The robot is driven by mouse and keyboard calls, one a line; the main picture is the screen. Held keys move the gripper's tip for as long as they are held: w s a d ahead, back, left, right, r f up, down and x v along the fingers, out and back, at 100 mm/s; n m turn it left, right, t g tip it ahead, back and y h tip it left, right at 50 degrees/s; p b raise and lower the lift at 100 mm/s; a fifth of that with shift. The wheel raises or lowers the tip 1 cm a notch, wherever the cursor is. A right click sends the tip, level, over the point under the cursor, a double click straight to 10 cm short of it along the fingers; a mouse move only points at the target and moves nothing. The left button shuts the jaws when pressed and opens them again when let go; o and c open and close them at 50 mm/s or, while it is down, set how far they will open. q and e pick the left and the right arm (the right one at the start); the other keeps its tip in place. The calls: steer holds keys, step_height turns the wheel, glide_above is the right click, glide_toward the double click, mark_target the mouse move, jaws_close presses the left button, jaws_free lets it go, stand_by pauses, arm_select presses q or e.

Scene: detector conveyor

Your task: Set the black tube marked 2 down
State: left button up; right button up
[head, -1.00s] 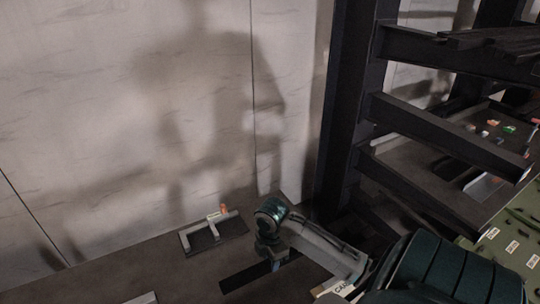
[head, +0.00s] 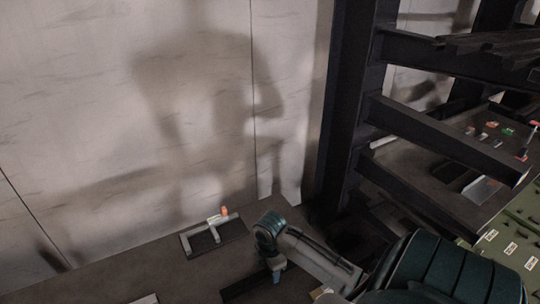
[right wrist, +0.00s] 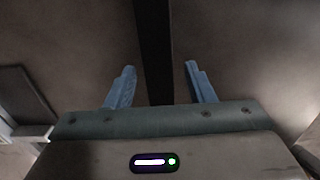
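A long black bar, which I take to be the black tube (head: 240,291), lies low in the head view beside my right gripper. No number 2 can be read on it. In the right wrist view the black tube (right wrist: 153,45) runs up from between the two blue fingers. My right gripper (right wrist: 159,68) is open, with a gap between each finger and the tube. In the head view its fingers (head: 277,277) point down at the dark surface and are small. My left gripper is out of view.
A dark tray with a pale T-shaped divider (head: 214,236) and an orange item (head: 224,211) sits by the wall. A black rack (head: 345,110) stands on the right. A green board with labels (head: 520,235) is at the far right.

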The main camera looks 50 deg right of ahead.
step_height(320, 180, up, 12)
steer(key=b, duration=0.2)
stand_by(0.4)
